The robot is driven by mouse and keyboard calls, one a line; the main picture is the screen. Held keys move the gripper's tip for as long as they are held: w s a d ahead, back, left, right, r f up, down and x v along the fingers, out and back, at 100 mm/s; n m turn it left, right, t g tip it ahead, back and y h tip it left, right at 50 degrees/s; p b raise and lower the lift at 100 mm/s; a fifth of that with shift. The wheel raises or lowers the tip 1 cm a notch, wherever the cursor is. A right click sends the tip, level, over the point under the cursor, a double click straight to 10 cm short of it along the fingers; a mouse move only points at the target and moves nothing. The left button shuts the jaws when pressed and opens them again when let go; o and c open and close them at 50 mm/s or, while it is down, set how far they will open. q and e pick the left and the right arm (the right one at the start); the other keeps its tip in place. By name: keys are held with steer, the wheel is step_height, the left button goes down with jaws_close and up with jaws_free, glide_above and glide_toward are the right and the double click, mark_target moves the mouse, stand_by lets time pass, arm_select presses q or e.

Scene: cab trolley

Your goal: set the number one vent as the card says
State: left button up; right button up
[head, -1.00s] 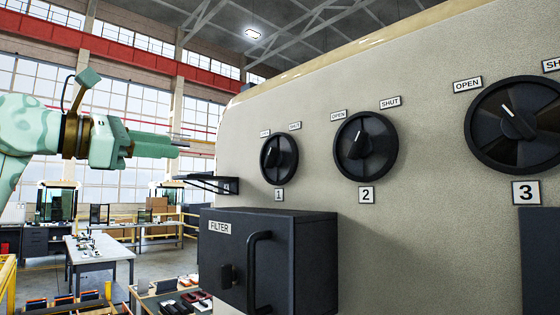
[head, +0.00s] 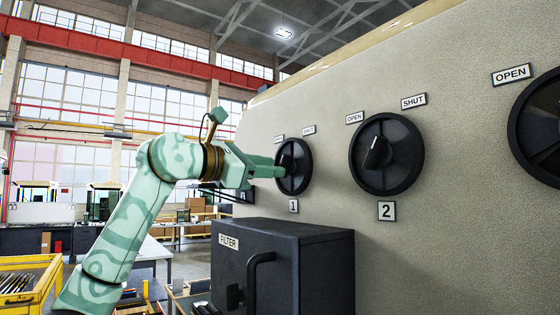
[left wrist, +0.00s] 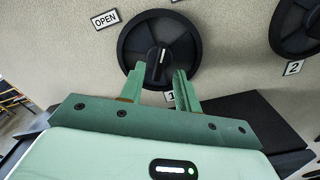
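The number one vent (head: 303,180) is a round black dial with a raised bar handle, on the beige panel above its "1" plate (head: 293,206). Small OPEN and SHUT labels sit above it. In the left wrist view the vent (left wrist: 188,40) shows its handle (left wrist: 159,66) with a white line pointing roughly up. My left gripper (head: 280,169) is at the dial's face. In the left wrist view its fingers (left wrist: 158,70) are apart, one on each side of the handle's lower end; I cannot tell if they touch it. My right gripper and the card are not in view.
The number two vent (head: 410,165) is to the right, with a third dial (head: 522,130) cut off at the edge. A dark FILTER box (head: 320,262) with a bar handle juts out below vent one. A yellow-railed cart (head: 45,285) stands at lower left.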

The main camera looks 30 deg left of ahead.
mark_target(285, 166)
arm_select(q)
steer(key=x, duration=0.3)
steer(key=shift+p, duration=0.3)
steer(key=shift+s+a, duration=0.1)
jaws_close()
steer(key=shift+n, duration=0.4)
steer(key=shift+r+n+p, duration=0.1)
steer(key=shift+n+p, duration=0.3)
steer(key=shift+n, duration=5.2)
